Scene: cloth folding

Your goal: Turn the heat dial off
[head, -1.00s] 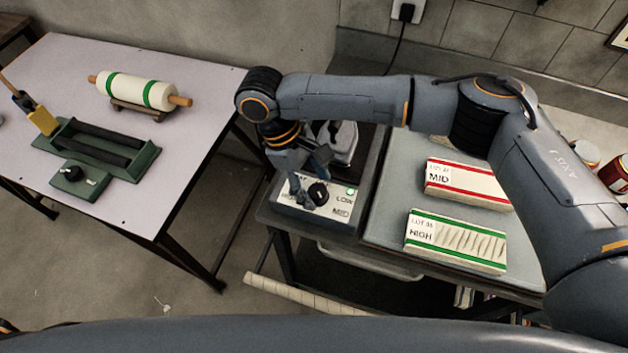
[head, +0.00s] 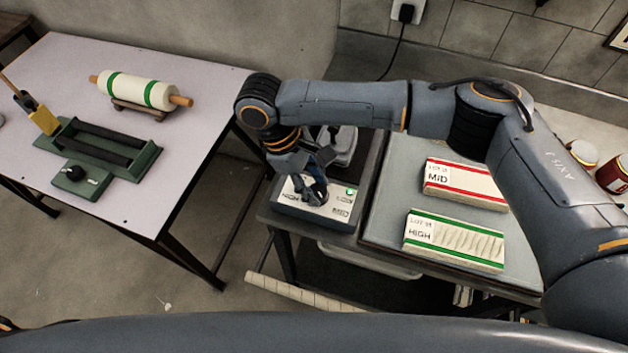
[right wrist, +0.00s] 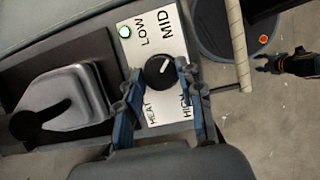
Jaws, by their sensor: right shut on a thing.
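The heat dial is a round black knob (right wrist: 159,70) with a white pointer line, on a pale panel with LOW, MID, HIGH and HEAT lettering. In the right wrist view the pointer slants up and right, between MID and HIGH. The dial's control box (head: 318,213) stands at the table's left front corner in the head view, with a green light (head: 352,190) lit. My right gripper (head: 314,194) is down at the dial and shut on it, with a finger on each side (right wrist: 160,78). A dark gripper, apparently my left (right wrist: 268,62), shows in the right wrist view; its jaw opening is unclear.
A grey iron (head: 342,147) sits behind the control box. Red-striped (head: 465,184) and green-striped (head: 455,241) folded cloths lie to the right on the grey pad (head: 385,218). A separate table (head: 190,85) at left holds a cloth roll (head: 137,89) and a green fixture (head: 125,160).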

